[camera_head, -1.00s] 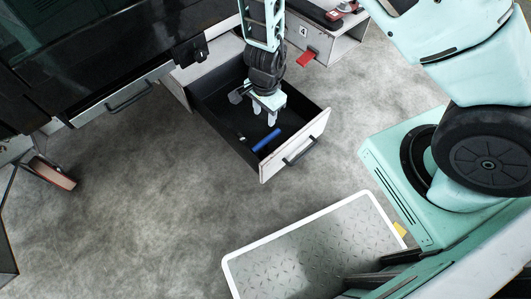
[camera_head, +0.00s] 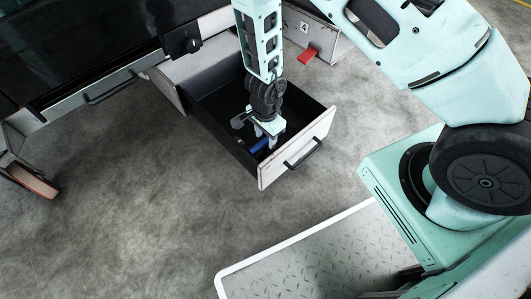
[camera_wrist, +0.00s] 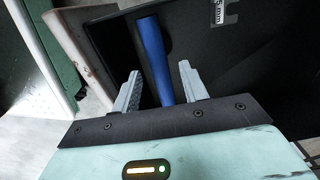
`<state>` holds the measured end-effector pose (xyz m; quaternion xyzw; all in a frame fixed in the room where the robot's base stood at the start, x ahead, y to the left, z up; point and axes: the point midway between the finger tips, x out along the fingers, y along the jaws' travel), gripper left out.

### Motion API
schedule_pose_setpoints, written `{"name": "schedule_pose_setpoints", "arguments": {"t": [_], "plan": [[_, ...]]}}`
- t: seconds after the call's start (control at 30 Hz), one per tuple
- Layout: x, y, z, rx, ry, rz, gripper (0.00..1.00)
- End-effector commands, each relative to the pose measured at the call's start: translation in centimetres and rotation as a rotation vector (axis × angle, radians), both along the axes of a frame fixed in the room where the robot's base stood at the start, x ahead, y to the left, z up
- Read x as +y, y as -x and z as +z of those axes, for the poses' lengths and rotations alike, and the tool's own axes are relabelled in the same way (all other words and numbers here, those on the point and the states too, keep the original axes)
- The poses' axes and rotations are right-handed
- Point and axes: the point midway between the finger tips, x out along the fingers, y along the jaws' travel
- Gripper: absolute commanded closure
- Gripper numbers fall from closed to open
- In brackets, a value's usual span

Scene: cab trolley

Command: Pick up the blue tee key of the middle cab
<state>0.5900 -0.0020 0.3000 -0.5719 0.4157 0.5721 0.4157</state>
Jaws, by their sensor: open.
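The blue tee key (camera_head: 258,146) lies in the open black drawer (camera_head: 213,113), near the drawer's front panel. In the wrist view its blue bar (camera_wrist: 154,60) runs up between my two fingers, with a gap on each side. My gripper (camera_head: 268,131) is open and reaches down into the drawer over the key. In the wrist view the gripper's grey fingertips (camera_wrist: 157,80) stand apart and hold nothing. The lower end of the blue bar is hidden behind my gripper's plate. I cannot see the whole tee shape.
The drawer's pale front panel (camera_head: 300,150) with a black handle (camera_head: 303,154) stands close to my gripper. A neighbouring cab marked 4 (camera_head: 305,28) with a red tab (camera_head: 308,55) is behind. A white-rimmed plate (camera_head: 275,252) lies in front.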

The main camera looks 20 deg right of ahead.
Motion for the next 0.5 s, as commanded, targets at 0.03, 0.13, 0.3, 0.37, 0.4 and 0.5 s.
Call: {"name": "schedule_pose_setpoints", "arguments": {"t": [0.03,0.13,0.3,0.37,0.4,0.5], "plan": [[0.0,0.0,-0.3,0.0,0.0,0.001,0.56],[0.0,0.0,-1.4,0.001,0.001,0.001,0.56],[0.0,0.0,-3.9,0.001,0.001,0.002,0.56],[0.0,0.0,-4.7,0.002,0.002,0.001,0.56],[0.0,0.0,-5.0,0.001,0.001,0.0,0.56],[0.0,0.0,-5.3,0.0,0.0,0.001,0.56]]}}
